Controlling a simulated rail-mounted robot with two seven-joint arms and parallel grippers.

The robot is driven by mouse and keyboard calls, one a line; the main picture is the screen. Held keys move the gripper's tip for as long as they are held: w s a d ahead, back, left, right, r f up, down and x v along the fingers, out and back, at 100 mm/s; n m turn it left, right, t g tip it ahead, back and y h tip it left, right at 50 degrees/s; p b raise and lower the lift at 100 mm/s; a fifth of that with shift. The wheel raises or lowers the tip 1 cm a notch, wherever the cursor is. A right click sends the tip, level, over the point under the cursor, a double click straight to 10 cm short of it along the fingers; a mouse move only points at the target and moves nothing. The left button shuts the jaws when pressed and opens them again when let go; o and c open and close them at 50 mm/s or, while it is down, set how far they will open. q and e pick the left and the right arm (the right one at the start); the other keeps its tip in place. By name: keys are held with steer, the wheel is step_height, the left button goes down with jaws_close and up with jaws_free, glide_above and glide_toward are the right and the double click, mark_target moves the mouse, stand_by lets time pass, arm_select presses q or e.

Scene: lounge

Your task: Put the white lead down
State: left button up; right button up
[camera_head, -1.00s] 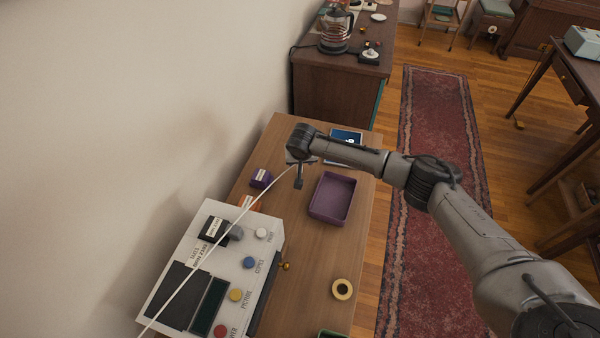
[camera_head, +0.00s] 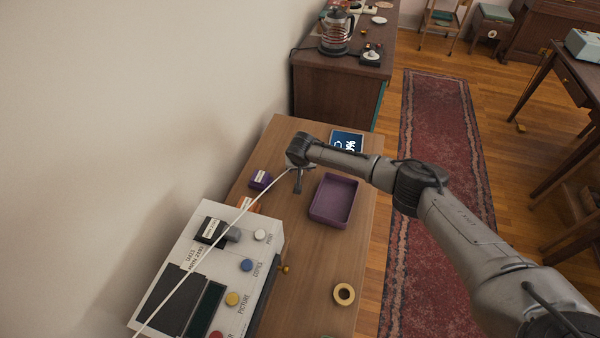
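The white lead (camera_head: 222,238) runs in a nearly straight line from the bottom left, across the pale machine, up to my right gripper (camera_head: 298,186). Its far end meets the gripper, which is shut on it; the exact grip is small and partly hidden by the wrist. My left gripper is not in view.
The pale machine (camera_head: 250,232) with coloured buttons fills the table's near left. Bare wood lies between tray and ring.

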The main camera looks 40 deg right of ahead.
jaws_close()
steer(key=shift+r, duration=0.1)
stand_by(0.3)
